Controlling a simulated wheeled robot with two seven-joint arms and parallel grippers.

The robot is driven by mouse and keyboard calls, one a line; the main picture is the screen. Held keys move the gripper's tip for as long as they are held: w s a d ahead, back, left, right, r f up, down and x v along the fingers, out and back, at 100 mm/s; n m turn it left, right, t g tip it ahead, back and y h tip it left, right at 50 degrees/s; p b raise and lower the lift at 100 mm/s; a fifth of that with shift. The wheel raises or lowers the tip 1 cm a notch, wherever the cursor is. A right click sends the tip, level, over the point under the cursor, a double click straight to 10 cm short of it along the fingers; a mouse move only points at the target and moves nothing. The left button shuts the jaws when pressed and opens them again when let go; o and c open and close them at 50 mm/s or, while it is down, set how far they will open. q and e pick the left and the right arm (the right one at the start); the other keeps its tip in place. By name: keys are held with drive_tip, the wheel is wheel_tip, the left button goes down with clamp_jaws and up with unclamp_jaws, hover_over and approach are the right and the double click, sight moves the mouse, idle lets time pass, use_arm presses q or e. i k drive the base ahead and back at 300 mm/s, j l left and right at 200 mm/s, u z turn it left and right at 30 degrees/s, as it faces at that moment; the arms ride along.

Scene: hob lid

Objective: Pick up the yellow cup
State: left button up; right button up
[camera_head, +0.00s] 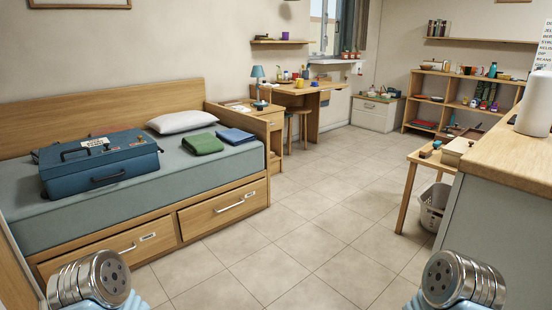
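A small yellow object (299,83) stands on the wooden desk (305,91) by the far wall, under the window. It looks like the yellow cup, but it is too small to tell for sure. Other small items stand close around it. Grey rounded parts of my two arms show at the bottom left and bottom right corners, far from the desk. Neither gripper's fingers are in view.
A bed with a blue suitcase (100,165) fills the left. A stool (298,125) and a bedside cabinet with a blue lamp (258,85) stand by the desk. A counter (500,160) and small table (425,165) are at right. The tiled floor (300,210) between is clear.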

sight(299, 82)
drive_tip(key=i+j, duration=0.2)
drive_tip(key=i, duration=0.55)
drive_tip(key=i+j+u, duration=0.1)
drive_tip(key=i, duration=0.65)
drive_tip(key=i+j, duration=0.25)
drive_tip(key=i, duration=0.55)
drive_tip(key=i+l, duration=0.55)
drive_tip(key=i+l+u, duration=0.15)
drive_tip(key=i+l, duration=0.45)
drive_tip(key=l, duration=0.15)
drive_tip(key=i+l, duration=0.55)
drive_tip(key=l, duration=0.15)
drive_tip(key=i+l, duration=0.2)
drive_tip(key=l, duration=0.15)
drive_tip(key=i+l, duration=0.25)
drive_tip(key=i+l+u, duration=0.1)
drive_tip(key=l, duration=0.4)
drive_tip(key=i+l, duration=0.3)
